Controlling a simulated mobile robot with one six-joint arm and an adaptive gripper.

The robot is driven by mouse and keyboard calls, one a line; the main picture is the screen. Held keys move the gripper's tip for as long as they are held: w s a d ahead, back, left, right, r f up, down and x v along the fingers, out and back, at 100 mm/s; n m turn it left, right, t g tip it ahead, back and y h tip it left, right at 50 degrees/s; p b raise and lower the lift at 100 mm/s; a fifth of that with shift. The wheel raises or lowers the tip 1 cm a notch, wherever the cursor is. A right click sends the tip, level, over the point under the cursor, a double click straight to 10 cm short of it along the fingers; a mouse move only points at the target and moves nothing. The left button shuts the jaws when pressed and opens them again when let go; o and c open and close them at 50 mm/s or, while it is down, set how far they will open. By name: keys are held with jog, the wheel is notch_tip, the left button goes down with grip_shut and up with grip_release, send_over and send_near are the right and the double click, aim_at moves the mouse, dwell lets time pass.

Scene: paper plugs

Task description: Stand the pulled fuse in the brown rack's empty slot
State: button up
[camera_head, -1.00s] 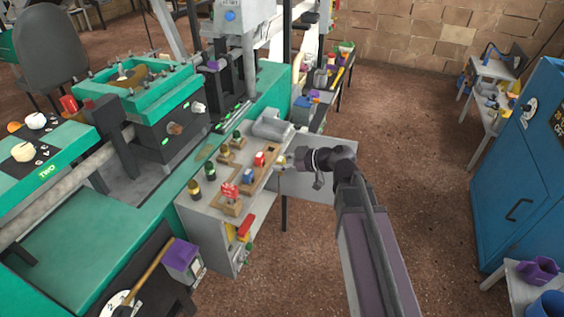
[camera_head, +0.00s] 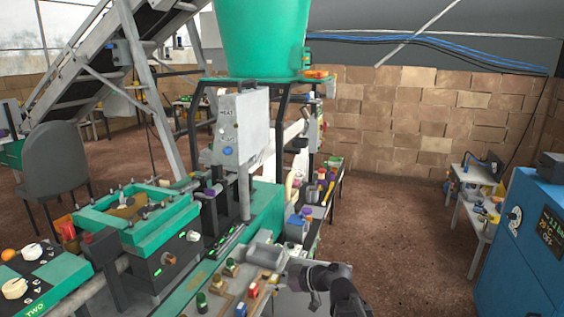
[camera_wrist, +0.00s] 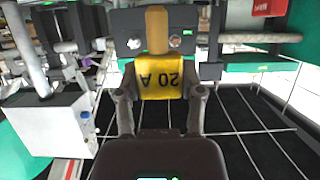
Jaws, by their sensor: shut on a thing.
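My gripper (camera_wrist: 160,105) is shut on a yellow fuse (camera_wrist: 162,84) marked "20 A", which reads upside down in the wrist view. A narrow ochre part stands above the fuse there. The brown rack (camera_head: 262,302) is at the bottom edge of the head view and is partly cut off. A red fuse (camera_head: 253,290) and a blue fuse (camera_head: 240,310) stand in it. The empty slot cannot be made out. In the head view, my gripper is at the bench's right side, near a grey cylinder; the held fuse is too small to tell there.
The grey cylinder (camera_head: 265,255) lies on the bench behind the rack. Small green-topped pieces (camera_head: 231,267) stand to its left. A green machine (camera_head: 150,220) borders the bench on the left. Open floor (camera_head: 400,250) lies to the right, before a blue cabinet (camera_head: 525,240).

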aim_at(274, 278)
notch_tip(274, 278, up, 9)
jog(key=p, duration=0.7)
jog(key=shift+p, duration=0.4)
jog(key=shift+w+f, duration=0.1)
jog(key=shift+f, duration=0.05)
dwell(0.4)
jog(key=w+a+f+b, duration=0.4)
jog(key=w, duration=0.4)
jog(key=w+a+f+b, duration=0.5)
jog(key=w, duration=0.2)
jog(key=shift+w, duration=0.4)
jog(key=shift+f+b, duration=0.15)
jog(key=shift+b, duration=0.2)
notch_tip(274, 278, down, 6)
jog(key=b, duration=0.6)
jog(key=shift+f+b, duration=1.85)
jog(key=shift+f, duration=0.05)
